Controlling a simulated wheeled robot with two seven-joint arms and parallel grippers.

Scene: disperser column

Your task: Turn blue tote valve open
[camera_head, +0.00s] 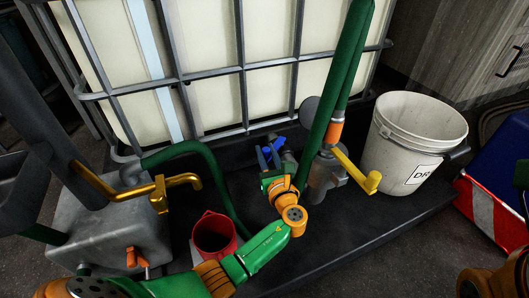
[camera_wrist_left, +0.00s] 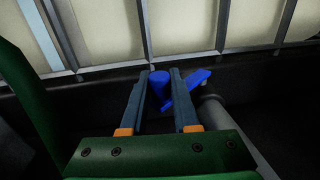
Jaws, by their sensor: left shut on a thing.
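The caged white tote (camera_head: 215,85) stands at the back, and the blue tote valve (camera_head: 279,144) is low at its front. In the left wrist view the blue valve (camera_wrist_left: 160,79) has a round part between the fingertips, and its flat blue handle (camera_wrist_left: 192,88) extends to the right behind the right finger. My left gripper (camera_head: 268,157) is shut on the blue valve; its fingertips also show in the left wrist view (camera_wrist_left: 160,73). My gripper hides part of the valve in the head view. My right gripper is out of view; only part of that arm shows at the lower right.
A grey pump with a yellow handle (camera_head: 356,171) and green hoses (camera_head: 345,75) stands right of my gripper. A white bucket (camera_head: 408,148) is further right.

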